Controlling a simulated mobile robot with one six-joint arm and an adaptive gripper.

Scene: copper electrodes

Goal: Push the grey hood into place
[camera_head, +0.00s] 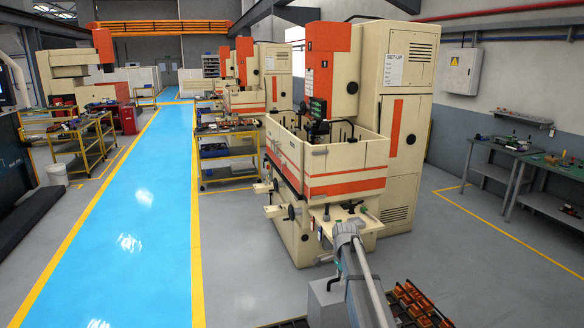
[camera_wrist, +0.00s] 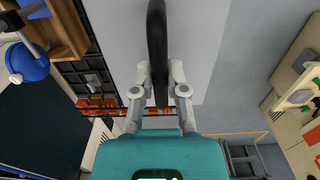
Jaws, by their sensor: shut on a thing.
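The grey hood (camera_wrist: 115,35) fills the upper middle of the wrist view as a plain light grey surface. A black handle (camera_wrist: 157,35) runs up its middle. My gripper (camera_wrist: 160,78) is shut on this handle, one finger on each side. In the head view the grey hood (camera_head: 324,305) looks like a grey box with a dark handle at the bottom, beside my arm. My arm hides part of it, and my gripper cannot be made out there. Whether the hood is fully seated cannot be told.
A dark rack with copper-coloured electrodes (camera_head: 418,300) stands right of my arm; electrodes (camera_wrist: 95,103) also show left in the wrist view. A cream and orange machine (camera_head: 345,165) stands ahead. The blue floor lane (camera_head: 130,220) at left is clear.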

